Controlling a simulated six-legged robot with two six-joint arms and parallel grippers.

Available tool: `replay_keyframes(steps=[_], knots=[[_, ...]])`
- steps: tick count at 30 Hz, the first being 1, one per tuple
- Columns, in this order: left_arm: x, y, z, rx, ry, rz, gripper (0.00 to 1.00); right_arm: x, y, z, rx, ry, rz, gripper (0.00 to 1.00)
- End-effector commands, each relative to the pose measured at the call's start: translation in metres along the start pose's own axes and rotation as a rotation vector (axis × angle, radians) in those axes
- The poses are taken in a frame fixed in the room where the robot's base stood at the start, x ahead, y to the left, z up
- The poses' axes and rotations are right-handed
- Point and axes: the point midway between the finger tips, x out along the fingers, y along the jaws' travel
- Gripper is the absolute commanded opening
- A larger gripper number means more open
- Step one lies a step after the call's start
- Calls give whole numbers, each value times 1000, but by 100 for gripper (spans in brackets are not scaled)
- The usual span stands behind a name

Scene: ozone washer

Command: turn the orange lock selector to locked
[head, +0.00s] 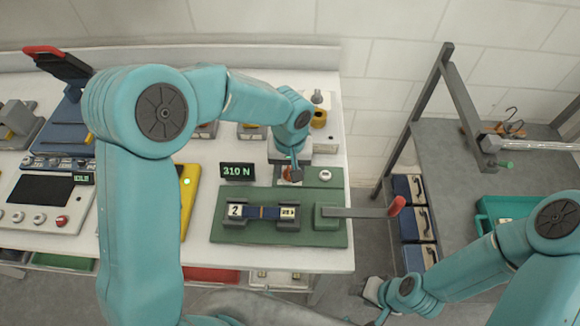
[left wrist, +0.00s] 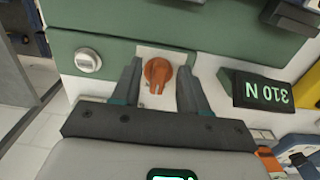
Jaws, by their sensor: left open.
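The orange lock selector (head: 291,174) is a small knob on a light plate at the back of the green fixture (head: 225,232), mostly covered by my left gripper in the head view. In the left wrist view the selector (left wrist: 158,72) shows whole, with its pointed end toward the gripper's palm. My left gripper (left wrist: 160,68) is open, with one finger on each side of the selector and a visible gap to each. In the head view the left gripper (head: 290,163) points down at the selector. My right gripper (head: 373,292) is low, off the bench's front right; its jaws are unclear.
A black display (head: 238,171) reading 310 N stands left of the selector. A white round knob (head: 325,175) sits to its right. A lever with a red grip (head: 396,206) sticks out past the bench edge. A grey table (head: 440,170) stands at right.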

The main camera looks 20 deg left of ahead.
Motion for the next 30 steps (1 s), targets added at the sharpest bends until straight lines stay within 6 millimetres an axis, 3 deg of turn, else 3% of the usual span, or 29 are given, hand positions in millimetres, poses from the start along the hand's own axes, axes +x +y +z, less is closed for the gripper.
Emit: replay_keyframes(steps=[8, 12, 22, 30], knots=[[2, 0, -1, 0, 0, 0, 44, 0, 0, 0, 0, 0, 0, 43], [2, 0, -1, 0, 0, 0, 0, 0, 0, 0, 0, 0, 0, 43], [2, 0, -1, 16, 2, 0, 0, 1, 0, 0, 0, 0, 0, 43], [3, -2, -2, 140, 3, -1, 0, 8, 3, 0, 0, 0, 0, 43]])
